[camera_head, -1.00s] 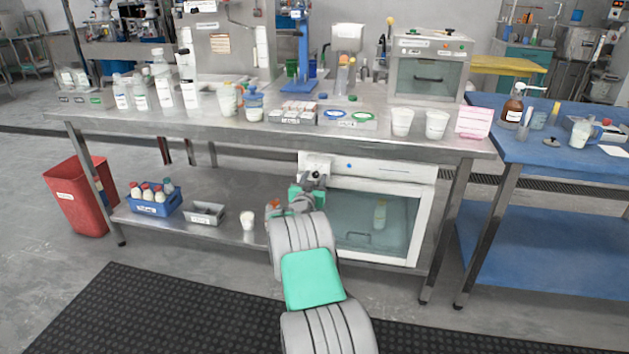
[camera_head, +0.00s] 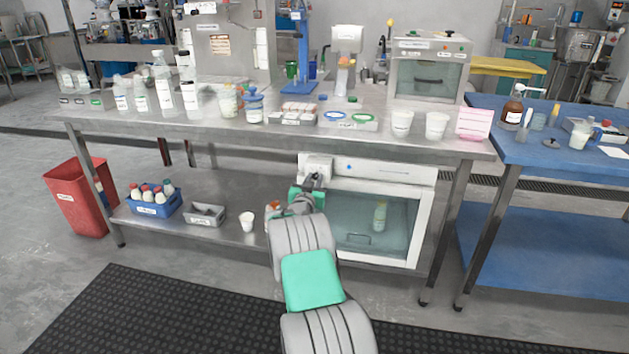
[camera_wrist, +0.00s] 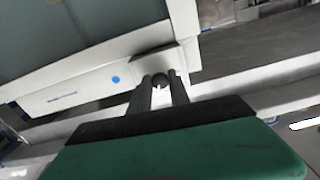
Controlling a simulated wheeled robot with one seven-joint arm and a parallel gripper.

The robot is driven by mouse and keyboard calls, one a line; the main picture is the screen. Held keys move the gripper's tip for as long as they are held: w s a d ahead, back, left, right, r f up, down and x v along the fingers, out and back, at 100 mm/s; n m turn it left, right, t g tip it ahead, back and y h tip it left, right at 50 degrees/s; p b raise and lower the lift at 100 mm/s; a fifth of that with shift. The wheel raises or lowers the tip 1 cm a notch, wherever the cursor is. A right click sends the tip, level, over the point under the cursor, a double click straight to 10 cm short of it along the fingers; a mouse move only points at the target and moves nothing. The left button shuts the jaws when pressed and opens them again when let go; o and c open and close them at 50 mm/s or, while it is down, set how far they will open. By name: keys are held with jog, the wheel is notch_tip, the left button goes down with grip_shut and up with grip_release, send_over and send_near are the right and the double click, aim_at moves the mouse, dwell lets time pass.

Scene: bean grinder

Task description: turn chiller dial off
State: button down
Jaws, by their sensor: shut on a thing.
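The chiller (camera_head: 425,173) is a white box with a glass door, standing on the lower shelf under the steel bench. A bottle shows behind its glass. The chiller also fills the upper left of the wrist view (camera_wrist: 70,92). In the head view my gripper (camera_head: 315,181) is at the upper left of the chiller front, and my wrist hides the dial there.
A blue dot (camera_head: 348,168) marks the panel right of the dial. A blue crate (camera_head: 155,207) of bottles, a grey tray (camera_head: 206,214) and a white cup (camera_head: 247,221) stand on the lower shelf to the left. The bench top (camera_head: 380,140) overhangs my gripper.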

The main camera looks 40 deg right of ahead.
jog(key=shift+n, duration=0.3)
jog(key=n+b, duration=0.1)
jog(key=n, duration=0.1)
jog(key=shift+n, duration=0.3)
jog(key=n+b, duration=0.1)
jog(key=n, duration=0.2)
jog(key=shift+n, duration=0.3)
jog(key=n, duration=0.3)
jog(key=shift+n, duration=0.3)
jog(key=n, duration=0.3)
jog(key=shift+n+p, duration=0.3)
jog(key=shift+p, duration=0.05)
jog(key=n+p, duration=0.1)
jog(key=n, duration=0.4)
jog(key=shift+r, duration=0.1)
jog(key=shift+n+p, duration=0.75)
jog(key=shift+n, duration=1.75)
